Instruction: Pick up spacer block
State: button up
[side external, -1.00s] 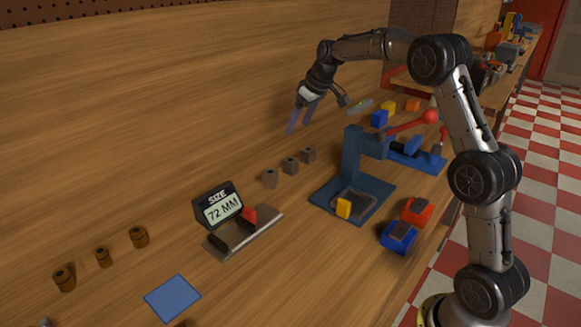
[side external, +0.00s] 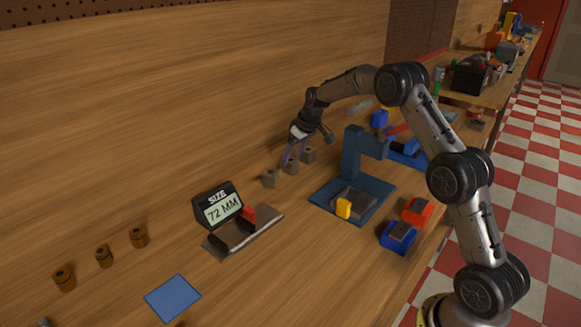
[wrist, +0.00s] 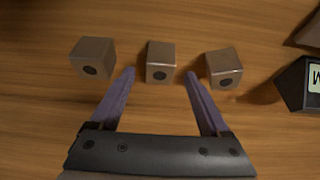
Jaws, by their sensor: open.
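Three small grey-brown blocks, each with a dark round hole, stand in a row on the wooden bench; I take these as the spacer blocks. In the wrist view the middle block (wrist: 161,62) lies between and just beyond my fingertips. The left block (wrist: 93,58) and right block (wrist: 223,68) are outside the fingers. My gripper (wrist: 161,72) is open and empty, its purple fingers on either side of the middle block's near end. In the side external view my gripper (side external: 293,162) is low over the row, and the nearest block (side external: 269,179) stands clear of it.
A size display reading 72 MM (side external: 219,206) stands left of the row, behind a metal gauge (side external: 245,232). A blue press (side external: 352,165) stands to the right. A blue square (side external: 172,298) and several brown cylinders (side external: 139,238) are farther left.

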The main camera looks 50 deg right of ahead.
jog(key=shift+x, duration=1.45)
jog(key=shift+c, duration=0.3)
jog(key=shift+r, duration=0.1)
grip_shut()
